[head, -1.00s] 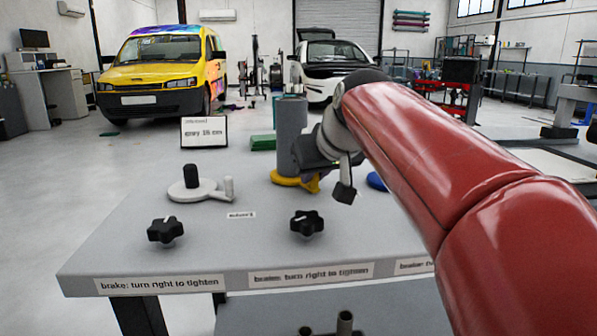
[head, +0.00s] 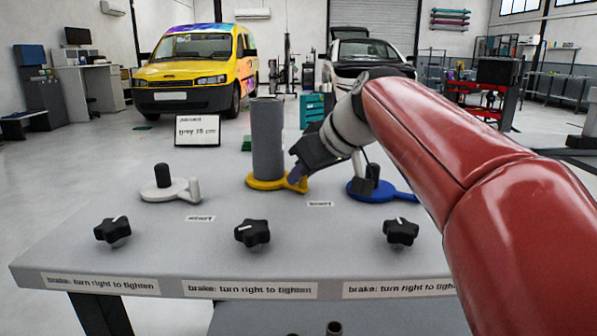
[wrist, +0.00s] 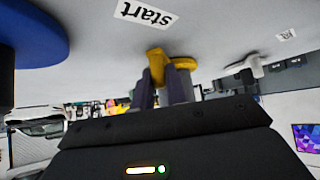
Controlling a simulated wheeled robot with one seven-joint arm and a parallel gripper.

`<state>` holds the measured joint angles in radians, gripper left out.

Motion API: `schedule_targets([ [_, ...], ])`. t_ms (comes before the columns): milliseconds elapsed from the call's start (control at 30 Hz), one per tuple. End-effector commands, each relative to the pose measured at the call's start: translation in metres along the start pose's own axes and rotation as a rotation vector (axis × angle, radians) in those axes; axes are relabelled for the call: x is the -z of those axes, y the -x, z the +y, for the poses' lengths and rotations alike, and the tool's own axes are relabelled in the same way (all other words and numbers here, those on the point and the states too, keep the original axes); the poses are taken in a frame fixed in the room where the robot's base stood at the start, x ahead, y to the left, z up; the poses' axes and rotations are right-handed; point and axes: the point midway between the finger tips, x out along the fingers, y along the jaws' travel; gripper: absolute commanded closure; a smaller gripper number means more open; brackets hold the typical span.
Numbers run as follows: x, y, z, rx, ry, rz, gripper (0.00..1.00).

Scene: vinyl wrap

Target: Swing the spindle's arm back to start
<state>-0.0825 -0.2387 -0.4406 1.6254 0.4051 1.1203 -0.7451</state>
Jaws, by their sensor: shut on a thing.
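The yellow spindle (head: 262,184) stands on the bench with a grey roll (head: 268,138) upright on it. Its short yellow arm points to the right, toward my gripper. My gripper (head: 299,178) is shut on the yellow arm's end, and the wrist view shows the dark fingers on either side of that yellow end (wrist: 156,62). A start label (head: 320,203) lies on the bench to the right of the arm's end and a little nearer. The label also shows in the wrist view (wrist: 144,13). The fingers partly hide the arm's end.
A white spindle (head: 172,191) stands to the left and a blue spindle (head: 372,191) to the right, close to my gripper. Black brake knobs (head: 252,233) line the bench's front. A sign reading grey 18 cm (head: 197,131) stands at the back left.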

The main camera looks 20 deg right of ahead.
Motion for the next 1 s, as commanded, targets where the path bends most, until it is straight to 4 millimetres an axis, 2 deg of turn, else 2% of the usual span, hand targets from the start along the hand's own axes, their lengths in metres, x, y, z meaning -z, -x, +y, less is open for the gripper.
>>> schedule_targets([
  [433,0.0023,-0.0017,0.0093,0.012,0.014,0.000,1.00],
  [1000,0.0028,-0.0021,0.0115,0.010,0.012,0.002,1.00],
])
